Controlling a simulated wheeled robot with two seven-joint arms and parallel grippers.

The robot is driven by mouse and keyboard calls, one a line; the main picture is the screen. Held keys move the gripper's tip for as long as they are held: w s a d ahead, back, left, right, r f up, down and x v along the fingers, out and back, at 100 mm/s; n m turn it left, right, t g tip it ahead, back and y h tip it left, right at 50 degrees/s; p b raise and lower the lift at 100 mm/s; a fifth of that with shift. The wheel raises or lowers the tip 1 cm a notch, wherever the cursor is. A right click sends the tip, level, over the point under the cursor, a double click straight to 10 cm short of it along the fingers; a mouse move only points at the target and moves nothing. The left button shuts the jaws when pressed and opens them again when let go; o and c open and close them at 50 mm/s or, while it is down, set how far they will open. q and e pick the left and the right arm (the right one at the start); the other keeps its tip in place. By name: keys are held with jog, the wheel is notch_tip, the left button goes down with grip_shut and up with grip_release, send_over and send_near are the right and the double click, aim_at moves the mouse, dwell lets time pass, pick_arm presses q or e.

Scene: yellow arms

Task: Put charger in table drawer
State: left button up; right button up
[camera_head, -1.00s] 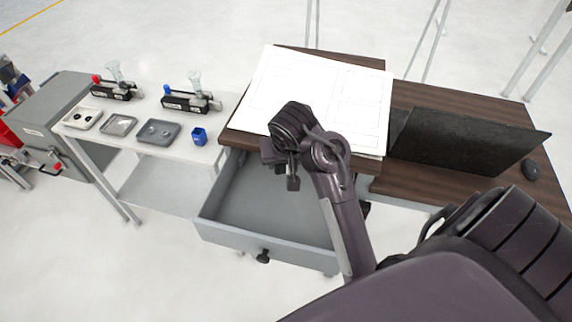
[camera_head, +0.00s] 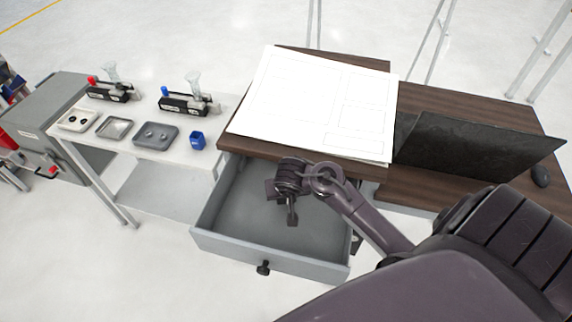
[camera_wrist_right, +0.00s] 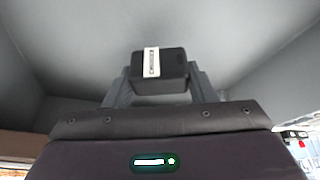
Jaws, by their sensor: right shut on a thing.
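The table drawer (camera_head: 222,236) is pulled open under the dark wood table (camera_head: 232,142). It looks empty inside. My right gripper (camera_head: 292,218) is over the open drawer and points down into it. In the right wrist view, the gripper's two fingers (camera_wrist_right: 160,85) are shut on the charger (camera_wrist_right: 172,66), a black block with a white label strip. The drawer's grey inside (camera_wrist_right: 225,35) fills the background there. In the head view the charger is mostly hidden by the gripper. My left gripper is not in view.

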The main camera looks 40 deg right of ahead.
aim_at(286, 202)
jog(key=shift+f+b, duration=0.3)
jog(key=shift+f, duration=1.7)
jog(key=shift+s, duration=0.1)
jog(key=shift+a+f, duration=0.1)
jog(key=shift+f, duration=0.1)
jog(key=o, duration=1)
jog(key=shift+r, duration=0.1)
jog(key=p+v, duration=0.1)
jog(key=v, duration=1.1)
jog(key=shift+r, duration=0.15)
